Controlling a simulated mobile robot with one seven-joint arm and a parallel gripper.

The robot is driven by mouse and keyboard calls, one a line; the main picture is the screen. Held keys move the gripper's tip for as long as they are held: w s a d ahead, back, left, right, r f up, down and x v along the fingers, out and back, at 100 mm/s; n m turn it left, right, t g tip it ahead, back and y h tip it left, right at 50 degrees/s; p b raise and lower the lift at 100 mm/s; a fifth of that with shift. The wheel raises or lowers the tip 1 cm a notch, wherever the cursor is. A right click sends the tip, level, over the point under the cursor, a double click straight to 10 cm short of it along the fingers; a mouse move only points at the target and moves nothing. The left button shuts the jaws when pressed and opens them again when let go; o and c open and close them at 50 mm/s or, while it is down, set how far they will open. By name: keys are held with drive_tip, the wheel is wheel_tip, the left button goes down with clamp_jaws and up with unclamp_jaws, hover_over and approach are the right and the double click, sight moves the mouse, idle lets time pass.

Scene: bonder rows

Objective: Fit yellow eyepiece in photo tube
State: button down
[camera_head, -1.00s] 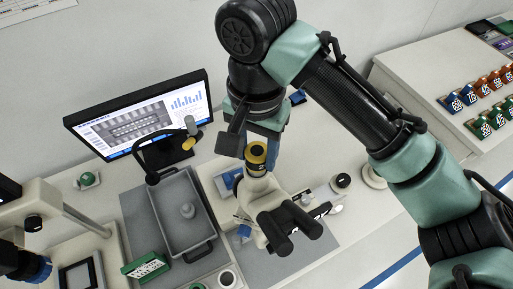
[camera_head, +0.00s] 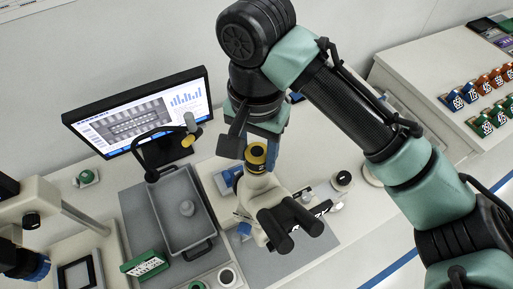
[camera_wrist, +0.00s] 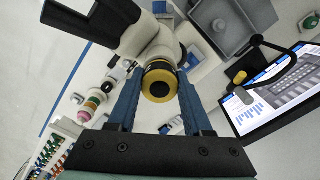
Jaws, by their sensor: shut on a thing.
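The yellow eyepiece (camera_head: 257,152), a yellow-rimmed ring with a dark centre, sits at the top of the white microscope (camera_head: 257,190). In the wrist view the eyepiece (camera_wrist: 160,82) is between the blue fingers of my gripper (camera_wrist: 160,100). My gripper is shut on it. The eyepiece lines up with the microscope's photo tube, and the tube's mouth is hidden beneath it. I cannot tell how deep it sits. The microscope's two black binocular eyepieces (camera_head: 290,225) point toward the front.
A grey tray (camera_head: 165,245) with a small grey piece stands left of the microscope. A monitor (camera_head: 140,112) and a lamp on a curved black arm (camera_head: 190,125) stand behind. Another white instrument (camera_head: 45,205) is at far left. Jars (camera_head: 342,181) stand to the right.

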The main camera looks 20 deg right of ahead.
drive_tip(key=shift+f, duration=0.3)
drive_tip(key=shift+c, duration=1.2)
unclamp_jaws()
wheel_tip(320, 180, up, 13)
drive_tip(key=b, duration=0.1)
idle(0.8)
